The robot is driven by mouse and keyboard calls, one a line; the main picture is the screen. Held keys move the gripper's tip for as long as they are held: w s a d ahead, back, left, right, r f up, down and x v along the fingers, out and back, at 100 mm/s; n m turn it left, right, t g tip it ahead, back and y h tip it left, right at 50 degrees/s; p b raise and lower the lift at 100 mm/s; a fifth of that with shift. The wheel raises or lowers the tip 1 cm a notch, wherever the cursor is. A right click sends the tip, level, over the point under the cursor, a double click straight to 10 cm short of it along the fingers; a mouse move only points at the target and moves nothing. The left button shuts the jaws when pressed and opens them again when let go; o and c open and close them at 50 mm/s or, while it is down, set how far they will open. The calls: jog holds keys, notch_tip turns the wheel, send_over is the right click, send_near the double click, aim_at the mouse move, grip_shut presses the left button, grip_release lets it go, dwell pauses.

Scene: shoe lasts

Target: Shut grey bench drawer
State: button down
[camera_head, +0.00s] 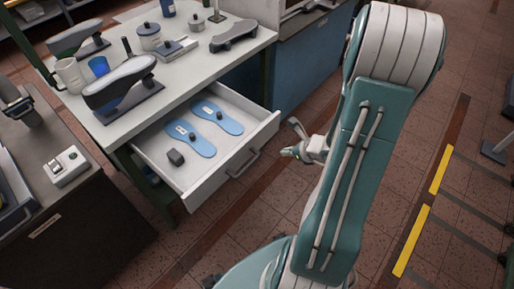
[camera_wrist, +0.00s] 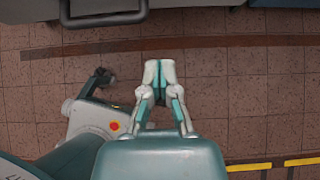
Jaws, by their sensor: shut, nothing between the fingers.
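The grey bench drawer (camera_head: 232,160) stands pulled out from under the workbench in the head view. Its front has a bar handle (camera_head: 243,164). Inside lie two blue insole shapes (camera_head: 190,137), a small dark block (camera_head: 176,157) and small dark knobs. My gripper (camera_head: 292,142) is off to the right of the drawer front, apart from it, over the floor. In the wrist view my gripper (camera_wrist: 159,72) is shut and empty, with its fingertips together. A grey bar handle (camera_wrist: 104,19) shows at the top left there, away from the fingertips.
The workbench top (camera_head: 190,70) carries dark shoe lasts on stands, cups and tins. A dark cabinet (camera_head: 70,220) stands at the lower left of the head view. A blue cabinet (camera_head: 300,70) stands behind. Tiled floor is clear around my gripper. Yellow strips (camera_head: 411,241) lie at right.

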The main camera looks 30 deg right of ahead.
aim_at(255, 147)
jog(key=x, duration=0.4)
jog(key=w+r+x, duration=0.1)
jog(key=x, duration=0.3)
jog(key=w+r+x, duration=0.1)
jog(key=x, duration=0.3)
jog(key=shift+w+f, duration=0.1)
jog(key=shift+f, duration=0.05)
jog(key=shift+a, duration=0.25)
